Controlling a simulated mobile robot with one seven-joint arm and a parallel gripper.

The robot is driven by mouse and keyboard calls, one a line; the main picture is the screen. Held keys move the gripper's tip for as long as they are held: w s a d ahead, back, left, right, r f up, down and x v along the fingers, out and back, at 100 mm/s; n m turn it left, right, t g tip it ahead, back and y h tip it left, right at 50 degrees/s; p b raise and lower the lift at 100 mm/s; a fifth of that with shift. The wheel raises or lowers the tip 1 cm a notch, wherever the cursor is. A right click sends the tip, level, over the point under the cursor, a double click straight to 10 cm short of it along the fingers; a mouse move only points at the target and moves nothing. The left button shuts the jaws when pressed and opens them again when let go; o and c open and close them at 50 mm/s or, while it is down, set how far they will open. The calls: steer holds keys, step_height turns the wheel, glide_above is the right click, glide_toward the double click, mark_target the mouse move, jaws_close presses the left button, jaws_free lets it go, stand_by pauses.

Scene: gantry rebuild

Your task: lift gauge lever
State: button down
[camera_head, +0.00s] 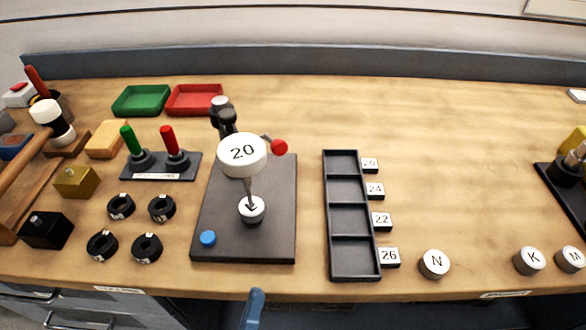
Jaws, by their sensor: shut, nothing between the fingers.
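The gauge stands on a dark base plate (275,225) left of the bench's middle. Its white round dial (242,156) reads 20. The gauge lever ends in a red ball (279,147), which sticks out to the right of the dial. A thin spindle runs down from the dial to a white-topped round piece (251,209) with a dark mark, part of which the spindle hides. I cannot tell whether the tip touches it. A blue button (208,238) sits at the plate's front left. I cannot make out my gripper in this view.
A dark tray (325,215) with empty compartments and number tags stands right of the gauge. Pucks N (434,264), K (529,260) and M (570,259) lie along the front. Several black rings (147,248) lie left. A blue rounded piece (253,308) rises at the front edge.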

steer(key=p, duration=0.5)
glide_toward(273, 142)
steer(key=w+d+r, duration=0.2)
steer(key=w+d, duration=0.2)
steer(key=w, duration=0.1)
steer(key=shift+d+r, duration=0.3)
steer(key=shift+r, duration=0.05)
steer(key=shift+r+n+y+p, duration=0.25)
steer(key=shift+n+y+p, duration=0.15)
steer(key=shift+y+p, duration=0.15)
